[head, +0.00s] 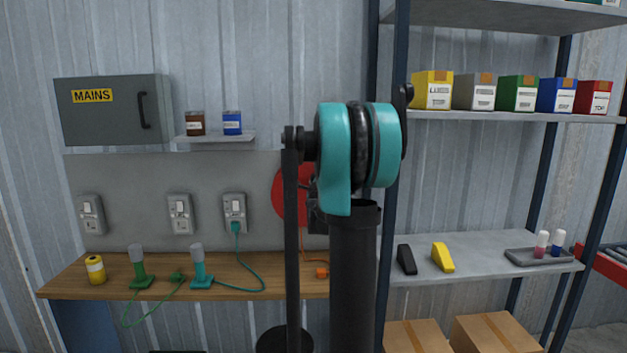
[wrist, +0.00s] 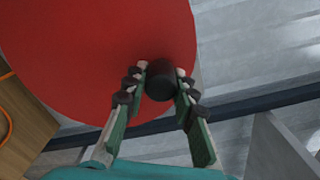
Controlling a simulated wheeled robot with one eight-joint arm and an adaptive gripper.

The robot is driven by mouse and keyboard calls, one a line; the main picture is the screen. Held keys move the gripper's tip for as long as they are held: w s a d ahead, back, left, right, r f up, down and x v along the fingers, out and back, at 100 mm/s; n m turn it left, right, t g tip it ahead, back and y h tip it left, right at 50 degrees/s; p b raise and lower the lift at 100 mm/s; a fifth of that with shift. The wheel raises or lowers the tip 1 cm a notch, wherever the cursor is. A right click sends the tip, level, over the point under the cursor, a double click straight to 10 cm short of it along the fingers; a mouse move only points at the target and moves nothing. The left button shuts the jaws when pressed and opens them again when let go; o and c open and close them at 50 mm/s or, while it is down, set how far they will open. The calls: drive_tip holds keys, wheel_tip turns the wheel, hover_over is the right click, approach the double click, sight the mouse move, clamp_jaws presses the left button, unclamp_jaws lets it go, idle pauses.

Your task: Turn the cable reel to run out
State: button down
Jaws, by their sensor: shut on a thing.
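The cable reel (head: 284,194) is a red disc on the grey wall board, partly hidden behind my arm in the head view. In the wrist view the red disc (wrist: 95,50) fills the upper left. A dark round crank knob (wrist: 160,86) stands out near its lower right edge. My gripper (wrist: 161,70) is shut on this knob, one finger on each side. In the head view my gripper is mostly hidden by my arm. An orange cable (head: 309,257) hangs from the reel to an orange end piece (head: 321,272) on the wooden bench.
The wooden bench (head: 262,262) carries a yellow spool (head: 96,269), a green lamp (head: 139,268) and a teal lamp (head: 199,268). A teal lead runs to a wall socket (head: 235,211). A shelf rack (head: 480,262) with boxes stands close to the right of the reel.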

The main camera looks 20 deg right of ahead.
drive_tip(key=shift+s+d+f+m, duration=0.1)
drive_tip(key=shift+d+f+m, duration=0.15)
drive_tip(key=shift+m, duration=0.15)
drive_tip(key=shift+d, duration=0.2)
idle(0.3)
drive_tip(key=c, duration=1.2)
unclamp_jaws()
drive_tip(key=v, duration=1.2)
